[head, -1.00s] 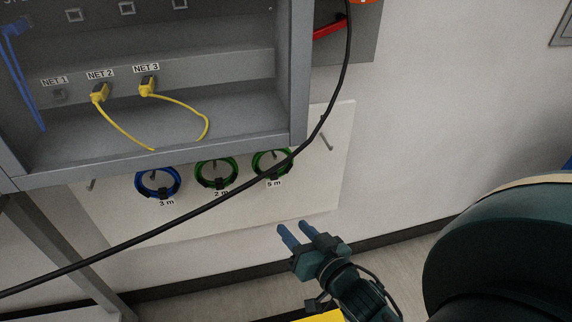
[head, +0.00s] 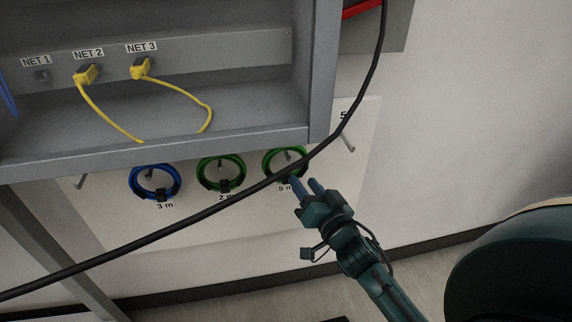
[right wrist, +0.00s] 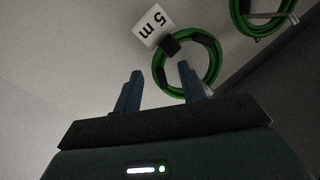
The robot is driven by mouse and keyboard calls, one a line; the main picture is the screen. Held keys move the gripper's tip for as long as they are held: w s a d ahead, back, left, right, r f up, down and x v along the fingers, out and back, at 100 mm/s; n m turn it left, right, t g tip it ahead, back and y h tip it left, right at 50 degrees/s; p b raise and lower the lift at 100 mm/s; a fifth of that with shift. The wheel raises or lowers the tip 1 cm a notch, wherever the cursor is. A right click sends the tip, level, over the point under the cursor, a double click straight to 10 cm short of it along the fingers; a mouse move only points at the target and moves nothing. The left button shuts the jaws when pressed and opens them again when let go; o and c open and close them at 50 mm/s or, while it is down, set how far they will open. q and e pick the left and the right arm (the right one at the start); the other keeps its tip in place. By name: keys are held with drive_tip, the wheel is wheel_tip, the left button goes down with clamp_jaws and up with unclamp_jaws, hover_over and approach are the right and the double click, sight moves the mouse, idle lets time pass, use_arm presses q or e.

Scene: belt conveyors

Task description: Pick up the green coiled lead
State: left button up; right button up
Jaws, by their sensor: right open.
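Two green coiled leads hang on a white board under the grey cabinet. One (head: 267,163), labelled 5 m, hangs at the right; the other (head: 202,176), labelled 2 m, hangs beside it. My right gripper (head: 307,184) is open and empty, with its fingertips just below the 5 m coil. In the right wrist view, the 5 m coil (right wrist: 216,63) and its label lie straight ahead, partly behind the right finger of the gripper (right wrist: 161,80). The 2 m coil (right wrist: 237,18) is cut off at the upper right. My left gripper is not in view.
A black cable (head: 180,224) runs diagonally across the head view, overlapping the 5 m coil's lower edge. A blue coil (head: 133,181) hangs at the left. The cabinet's bottom edge (head: 240,144) is close above the coils. An empty hook (head: 347,143) is at the right.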

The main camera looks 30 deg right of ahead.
sight(302, 173)
drive_tip(key=w, duration=0.4)
drive_tip(key=shift+d+r, duration=0.25)
drive_tip(key=shift+d, duration=0.15)
drive_tip(key=shift+w, duration=0.5)
drive_tip(key=shift+c, duration=0.4)
clamp_jaws()
